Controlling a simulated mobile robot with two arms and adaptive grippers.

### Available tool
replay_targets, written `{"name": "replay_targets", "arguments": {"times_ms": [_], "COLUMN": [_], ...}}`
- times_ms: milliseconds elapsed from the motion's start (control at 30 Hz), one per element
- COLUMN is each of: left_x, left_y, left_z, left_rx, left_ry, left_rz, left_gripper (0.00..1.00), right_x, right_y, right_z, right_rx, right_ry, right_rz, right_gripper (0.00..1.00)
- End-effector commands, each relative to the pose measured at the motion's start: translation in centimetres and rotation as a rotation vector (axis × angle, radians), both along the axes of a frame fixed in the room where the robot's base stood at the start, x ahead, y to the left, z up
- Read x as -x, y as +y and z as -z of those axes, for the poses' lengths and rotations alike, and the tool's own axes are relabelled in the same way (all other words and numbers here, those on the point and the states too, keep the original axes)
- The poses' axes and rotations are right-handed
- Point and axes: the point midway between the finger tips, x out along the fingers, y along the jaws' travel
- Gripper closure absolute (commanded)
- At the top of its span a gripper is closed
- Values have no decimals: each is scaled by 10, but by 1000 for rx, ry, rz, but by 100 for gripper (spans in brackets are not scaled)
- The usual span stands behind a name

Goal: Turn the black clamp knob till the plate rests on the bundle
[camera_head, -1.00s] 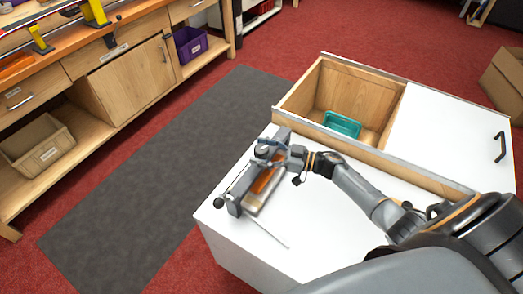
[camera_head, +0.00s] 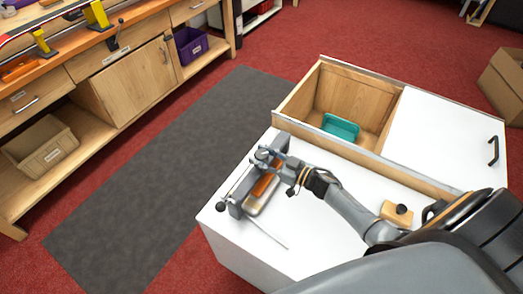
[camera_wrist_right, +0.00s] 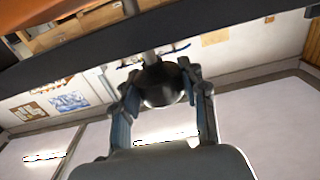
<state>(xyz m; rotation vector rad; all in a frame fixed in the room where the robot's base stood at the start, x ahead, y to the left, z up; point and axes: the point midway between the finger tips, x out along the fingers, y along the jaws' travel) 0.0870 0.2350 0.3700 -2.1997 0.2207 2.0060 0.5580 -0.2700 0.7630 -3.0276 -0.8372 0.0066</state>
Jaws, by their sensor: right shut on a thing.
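The clamp (camera_head: 236,207) stands on the left part of the white cabinet top. A bundle with an orange-brown face (camera_head: 264,186) lies in it. My right gripper (camera_head: 264,155) is at the clamp's upper middle. In the right wrist view, its two fingers stand on either side of the dark, round clamp knob (camera_wrist_right: 161,84) and are shut on it; a pale rod runs from the knob. In the head view the gripper largely hides the knob. Whether the plate touches the bundle cannot be told. My left gripper is not in view.
A thin rod (camera_head: 268,234) lies on the white top in front of the clamp. A wooden block with a black knob (camera_head: 397,213) sits near my right arm. Behind is an open compartment with a teal tray (camera_head: 341,127). The top's front left is clear.

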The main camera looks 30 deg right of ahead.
Motion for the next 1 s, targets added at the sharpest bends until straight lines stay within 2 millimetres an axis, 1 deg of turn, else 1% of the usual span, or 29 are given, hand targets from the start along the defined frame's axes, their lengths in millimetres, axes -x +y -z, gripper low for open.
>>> {"name": "replay_targets", "arguments": {"times_ms": [33,267,600,800,1000], "left_x": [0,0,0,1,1], "left_y": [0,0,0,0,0], "left_z": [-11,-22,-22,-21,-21], "left_rx": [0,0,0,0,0], "left_ry": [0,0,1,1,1], "left_rz": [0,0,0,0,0], "left_gripper": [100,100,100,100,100], "right_x": [1,0,-2,-2,-3], "right_y": [2,2,0,-1,-1], "right_z": [-6,-4,-4,-5,-7], "right_rx": [-7,-9,-8,-5,-4], "right_ry": [0,-2,-8,-12,-17], "right_rz": [42,245,471,539,566], "right_gripper": [89,89,89,89,89]}}
